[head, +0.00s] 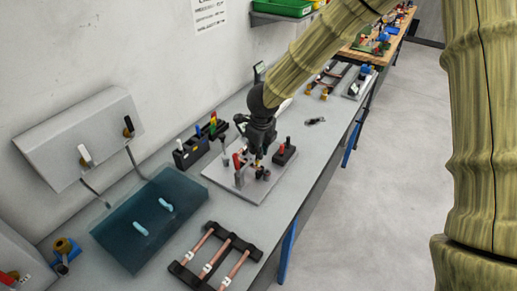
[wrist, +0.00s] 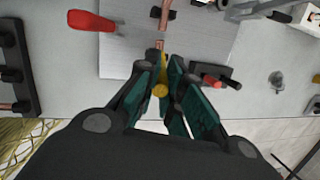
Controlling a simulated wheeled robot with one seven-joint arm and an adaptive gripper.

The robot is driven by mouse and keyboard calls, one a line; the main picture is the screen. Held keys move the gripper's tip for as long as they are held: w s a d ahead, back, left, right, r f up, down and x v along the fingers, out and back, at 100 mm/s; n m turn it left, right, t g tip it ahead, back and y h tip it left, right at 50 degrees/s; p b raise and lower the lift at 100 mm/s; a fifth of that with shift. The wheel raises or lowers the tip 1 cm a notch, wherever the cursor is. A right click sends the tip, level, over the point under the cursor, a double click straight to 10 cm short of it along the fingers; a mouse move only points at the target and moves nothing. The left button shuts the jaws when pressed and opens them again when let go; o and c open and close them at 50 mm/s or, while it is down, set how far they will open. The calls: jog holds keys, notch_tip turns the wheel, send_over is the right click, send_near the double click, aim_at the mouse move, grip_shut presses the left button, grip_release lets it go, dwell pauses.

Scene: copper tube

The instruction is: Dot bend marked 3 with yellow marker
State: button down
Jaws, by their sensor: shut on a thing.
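My gripper (head: 258,152) is over the grey plate (head: 222,172) in the head view. In the wrist view my gripper (wrist: 163,90) is shut on a yellow marker (wrist: 161,89), held between the dark green finger pads. A small yellow part of the marker (head: 258,162) also shows below my fingers in the head view. A copper tube (wrist: 165,14) shows in the wrist view above the plate, just beyond the fingertips. Whether the marker touches the tube cannot be told. No number on a bend can be read.
A rack with several copper tubes (head: 209,270) lies at the front of the bench. A black holder (head: 188,158) with coloured items stands left of the plate. A red handle (wrist: 90,20) and a black block (wrist: 208,76) flank the fingers.

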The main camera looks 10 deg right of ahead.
jog(key=p+v, duration=0.4)
jog(key=v, duration=0.2)
dwell(0.5)
jog(key=shift+f, duration=0.15)
dwell(0.3)
